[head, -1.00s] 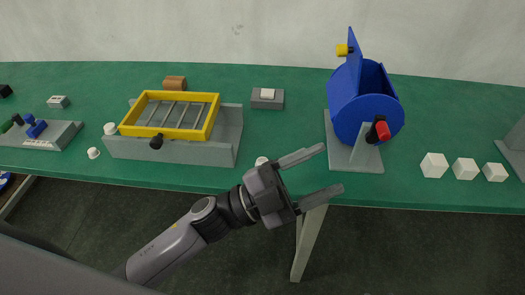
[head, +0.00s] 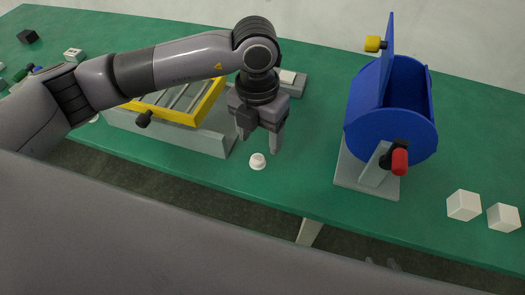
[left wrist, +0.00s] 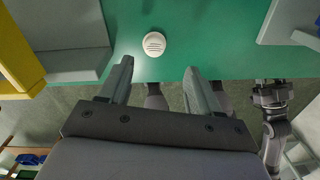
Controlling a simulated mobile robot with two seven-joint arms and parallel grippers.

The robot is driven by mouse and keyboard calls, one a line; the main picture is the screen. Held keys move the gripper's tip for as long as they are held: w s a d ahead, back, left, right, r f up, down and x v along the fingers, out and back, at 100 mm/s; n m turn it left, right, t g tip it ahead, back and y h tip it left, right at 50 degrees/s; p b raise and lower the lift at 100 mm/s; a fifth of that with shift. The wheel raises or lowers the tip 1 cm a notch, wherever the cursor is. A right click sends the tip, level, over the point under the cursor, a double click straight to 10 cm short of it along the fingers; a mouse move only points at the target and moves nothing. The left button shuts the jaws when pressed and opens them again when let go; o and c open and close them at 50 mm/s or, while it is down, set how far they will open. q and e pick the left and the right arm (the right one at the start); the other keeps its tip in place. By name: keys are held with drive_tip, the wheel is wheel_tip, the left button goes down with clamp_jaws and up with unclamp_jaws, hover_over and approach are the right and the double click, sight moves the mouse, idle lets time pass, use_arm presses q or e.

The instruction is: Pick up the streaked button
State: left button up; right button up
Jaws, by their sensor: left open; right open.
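The streaked button (head: 257,161) is a small round white piece lying on the green table near its front edge. In the left wrist view, dark streaks show across the top of the button (left wrist: 154,44). My left gripper (head: 259,142) is open and points down, just behind and above the button in the head view. In the left wrist view the button appears beyond the open fingertips (left wrist: 159,66), between their lines, not touched. My right gripper (left wrist: 271,92) appears small at the right of the left wrist view, off the table's front edge, open.
A grey tray with a yellow frame (head: 205,105) stands left of the button. The blue drum (head: 390,110) on a grey base stands to the right. The table between button and drum is clear.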

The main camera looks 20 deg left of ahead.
sight(258, 158)
use_arm(q)
drive_tip(key=shift+w+a+f, duration=0.1)
drive_tip(key=shift+w+a, duration=0.15)
drive_tip(key=shift+a, duration=0.05)
drive_tip(key=shift+f, duration=0.35)
drive_tip(key=f+p, duration=0.1)
drive_tip(key=f, duration=0.5)
drive_tip(key=shift+s, duration=0.2)
drive_tip(key=c, duration=1.1)
